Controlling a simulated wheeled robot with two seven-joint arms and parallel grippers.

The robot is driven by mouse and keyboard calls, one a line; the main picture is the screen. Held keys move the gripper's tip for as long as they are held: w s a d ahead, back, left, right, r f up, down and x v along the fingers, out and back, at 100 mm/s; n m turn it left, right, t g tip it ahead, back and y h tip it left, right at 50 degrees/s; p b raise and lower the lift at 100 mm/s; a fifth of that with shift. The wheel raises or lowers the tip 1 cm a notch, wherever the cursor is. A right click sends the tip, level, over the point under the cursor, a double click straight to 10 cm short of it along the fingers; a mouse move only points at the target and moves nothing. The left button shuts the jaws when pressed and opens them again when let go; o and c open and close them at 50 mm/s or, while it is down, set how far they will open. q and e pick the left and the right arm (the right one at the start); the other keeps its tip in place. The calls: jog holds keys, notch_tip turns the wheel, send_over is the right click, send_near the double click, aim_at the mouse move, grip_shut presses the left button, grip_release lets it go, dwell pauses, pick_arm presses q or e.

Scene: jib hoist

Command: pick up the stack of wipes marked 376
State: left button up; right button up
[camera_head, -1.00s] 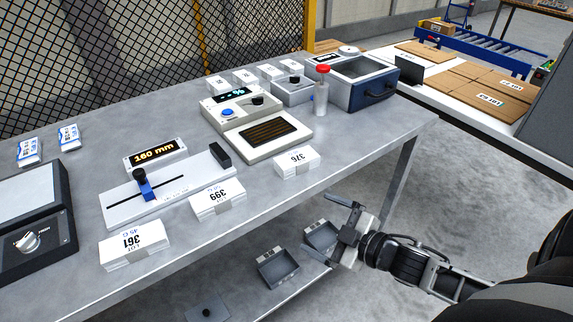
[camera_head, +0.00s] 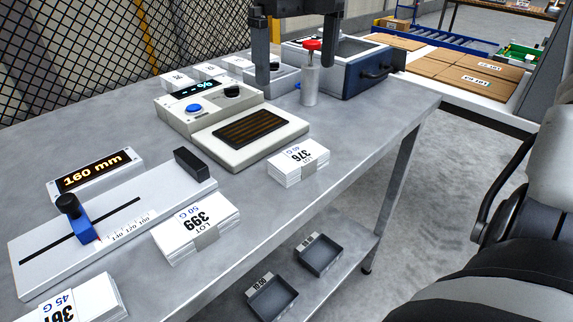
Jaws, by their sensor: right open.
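The stack of wipes marked 376 (camera_head: 297,165) is a white banded block lying on the grey bench near its front edge, right of the scale-like device. My right gripper (camera_head: 296,70) is at the top of the view, fingers pointing down, open and empty. My left gripper is not in view.
The stack marked 399 (camera_head: 195,225) and another stack (camera_head: 75,304) lie to the left. A device with a slatted plate (camera_head: 250,135) stands behind the 376 stack. Grey trays (camera_head: 320,255) sit on the lower shelf.

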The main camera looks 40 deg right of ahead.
send_over(299, 155)
notch_tip(299, 155, down, 10)
jog(key=shift+w+a+f+b, duration=0.1)
jog(key=shift+w+f+b, duration=0.05)
jog(key=shift+b, duration=0.2)
jog(key=shift+s+f, duration=0.2)
jog(key=shift+f, duration=2.45)
jog(key=c, duration=0.7)
